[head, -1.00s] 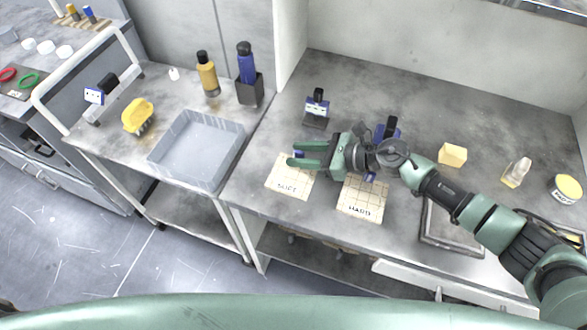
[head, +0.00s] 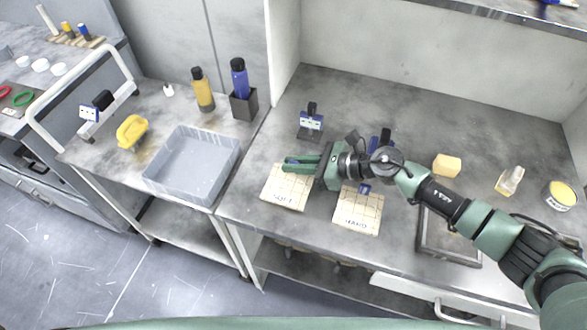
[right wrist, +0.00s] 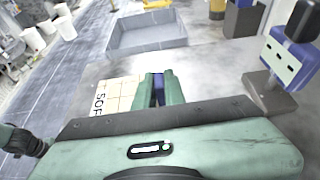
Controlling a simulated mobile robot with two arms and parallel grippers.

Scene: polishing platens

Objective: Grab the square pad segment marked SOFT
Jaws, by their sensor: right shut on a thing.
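The square pad segment marked SOFT (head: 286,190) is a beige sheet with a grid, lying flat on the grey bench. It also shows in the right wrist view (right wrist: 118,95), partly hidden by my gripper. My right gripper (head: 292,163) is at the pad's far edge, its green fingers closed on a small blue tab (right wrist: 158,88) that seems to belong to the pad. The pad appears to rest on the bench. A similar pad marked HARD (head: 358,212) lies to the right, partly under my right wrist. My left gripper is not in view.
A grey tray (head: 192,165) stands on the cart at left, with a yellow brush (head: 132,131) and bottles near it. A small blue-and-white stand (head: 311,122) is behind my gripper. A yellow block (head: 447,165) and a dark framed plate (head: 450,240) are to the right.

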